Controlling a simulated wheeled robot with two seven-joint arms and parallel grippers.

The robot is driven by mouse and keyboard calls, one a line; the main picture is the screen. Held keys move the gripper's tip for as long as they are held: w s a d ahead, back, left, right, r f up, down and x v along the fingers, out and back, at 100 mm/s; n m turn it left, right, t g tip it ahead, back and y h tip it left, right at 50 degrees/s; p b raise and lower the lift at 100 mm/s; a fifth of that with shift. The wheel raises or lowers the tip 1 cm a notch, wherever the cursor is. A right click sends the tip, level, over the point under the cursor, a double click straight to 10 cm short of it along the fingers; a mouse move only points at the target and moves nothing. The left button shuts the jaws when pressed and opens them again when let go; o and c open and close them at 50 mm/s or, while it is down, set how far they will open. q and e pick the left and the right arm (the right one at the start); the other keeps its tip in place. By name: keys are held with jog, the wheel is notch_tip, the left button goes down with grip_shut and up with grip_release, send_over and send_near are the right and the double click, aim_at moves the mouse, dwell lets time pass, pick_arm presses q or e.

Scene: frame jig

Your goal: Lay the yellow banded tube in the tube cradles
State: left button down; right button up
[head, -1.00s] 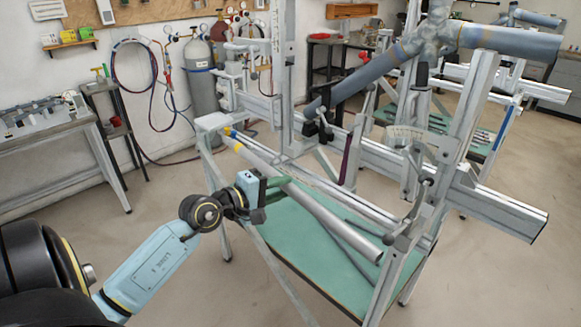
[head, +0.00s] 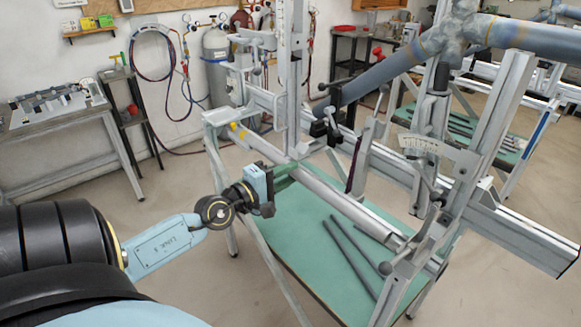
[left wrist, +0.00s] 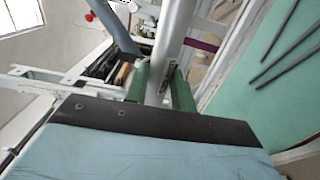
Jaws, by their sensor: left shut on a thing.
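The yellow banded tube (head: 335,195) is a long grey tube with a yellow band near its far left end. It slopes down to the right along the front of the metal jig. My left gripper (head: 284,175) is shut around its middle. In the left wrist view the tube (left wrist: 176,40) passes between the two green fingers (left wrist: 160,88). I cannot clearly pick out the tube cradles, or tell whether the tube touches them. My right gripper is not in view.
A green-topped table (head: 300,232) under the jig bears several thin dark rods. An upright jig post (head: 490,130) with a clamp and dial stands at the right. A thick blue-grey pipe (head: 395,65) crosses behind. Floor at the left front is clear.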

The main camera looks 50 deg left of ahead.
pick_arm(q)
jog(key=shift+w+f+b, duration=0.6)
jog(key=shift+f, duration=0.2)
jog(key=shift+w+d+f+b, duration=0.5)
jog(key=shift+w+f+b, duration=0.7)
jog(key=shift+w, duration=4.2)
jog(key=w+d+f+p, duration=0.1)
jog(key=w+d+p, duration=0.2)
jog(key=d, duration=0.5)
jog(key=shift+f, duration=0.4)
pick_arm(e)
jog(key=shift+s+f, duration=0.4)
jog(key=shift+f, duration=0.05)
